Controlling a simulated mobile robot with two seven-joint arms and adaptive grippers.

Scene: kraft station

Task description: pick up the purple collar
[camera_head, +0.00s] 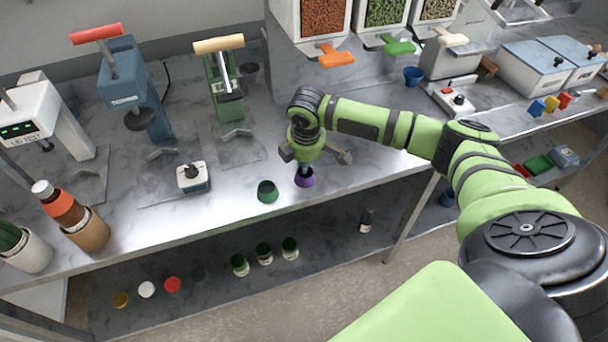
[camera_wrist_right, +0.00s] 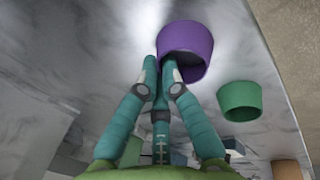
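The purple collar (camera_head: 305,181) is a short, open ring near the front edge of the grey counter. My right gripper (camera_head: 304,169) is directly over it, pointing down. In the right wrist view, the fingertips (camera_wrist_right: 161,70) come close together at the near left rim of the purple collar (camera_wrist_right: 186,37), with its wall appearing to sit between them. Whether the collar's base touches the counter is hard to tell. A green collar (camera_head: 267,195) stands to its left, apart from it, and also shows in the right wrist view (camera_wrist_right: 240,98). My left gripper is not in view.
The counter's front edge is close below both collars. A green-framed press (camera_head: 224,90) and a small box with a black knob (camera_head: 193,178) stand to the left. Hoppers hang behind, with an orange handle (camera_head: 335,57). Jars (camera_head: 264,254) and lids stand on the lower shelf.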

